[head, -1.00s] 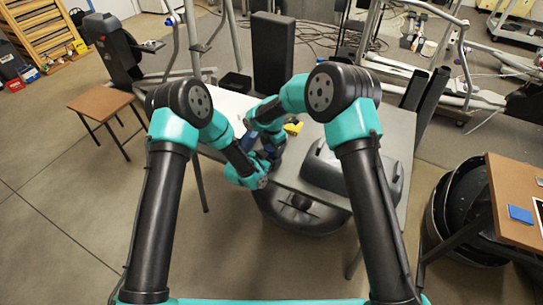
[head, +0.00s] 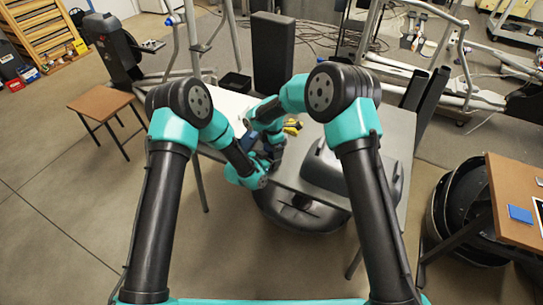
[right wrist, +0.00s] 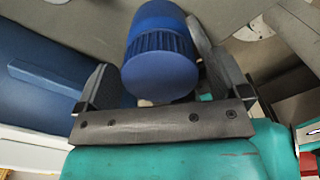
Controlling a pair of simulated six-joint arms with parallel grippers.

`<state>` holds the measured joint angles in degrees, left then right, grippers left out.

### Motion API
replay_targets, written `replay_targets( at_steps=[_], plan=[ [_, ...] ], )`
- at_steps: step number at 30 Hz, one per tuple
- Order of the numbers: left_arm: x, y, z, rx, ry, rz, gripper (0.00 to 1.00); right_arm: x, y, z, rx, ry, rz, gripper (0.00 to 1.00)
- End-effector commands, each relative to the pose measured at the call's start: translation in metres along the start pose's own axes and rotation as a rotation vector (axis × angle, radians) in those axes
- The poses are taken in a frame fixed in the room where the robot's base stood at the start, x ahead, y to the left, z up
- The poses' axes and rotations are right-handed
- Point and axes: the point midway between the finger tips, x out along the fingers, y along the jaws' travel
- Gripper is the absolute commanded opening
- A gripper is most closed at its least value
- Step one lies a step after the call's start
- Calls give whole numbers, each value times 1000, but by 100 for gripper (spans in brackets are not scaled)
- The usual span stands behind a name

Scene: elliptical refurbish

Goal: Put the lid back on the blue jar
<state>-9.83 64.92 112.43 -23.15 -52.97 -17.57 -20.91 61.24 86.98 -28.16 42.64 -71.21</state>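In the right wrist view a blue ribbed round piece (right wrist: 160,65) with a smooth end face stands between the fingers of my right gripper (right wrist: 158,65). It looks like the jar or its lid; I cannot tell which. The fingers lie close on both sides, but whether they press on it is unclear. In the head view both my arms meet over the table's left part, and blue (head: 251,141) shows between them. My left gripper (head: 273,150) is small and dark there, and its fingers cannot be made out. A separate jar and lid cannot be told apart.
A yellow and dark object (head: 293,127) lies on the table (head: 385,135) just beyond the grippers. A large dark grey case (head: 350,178) stands to their right. A large blue surface (right wrist: 45,85) fills the left of the right wrist view. A stool (head: 100,101) stands apart at left.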

Motion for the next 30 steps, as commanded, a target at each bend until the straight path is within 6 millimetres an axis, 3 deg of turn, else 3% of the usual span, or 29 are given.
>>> replay_targets(
  at_steps=[8, 21, 30],
  plan=[
    [0, 0, 0, 0, 0, 0, 8, -1, 0, 0, 0, 0, 1, 96],
    [0, 0, 0, 0, 0, 0, 8, -43, 0, 0, -1, 0, 2, 96],
    [0, 0, 0, 0, 0, 0, 8, -45, 0, 0, -1, 0, 0, 96]
  ],
)
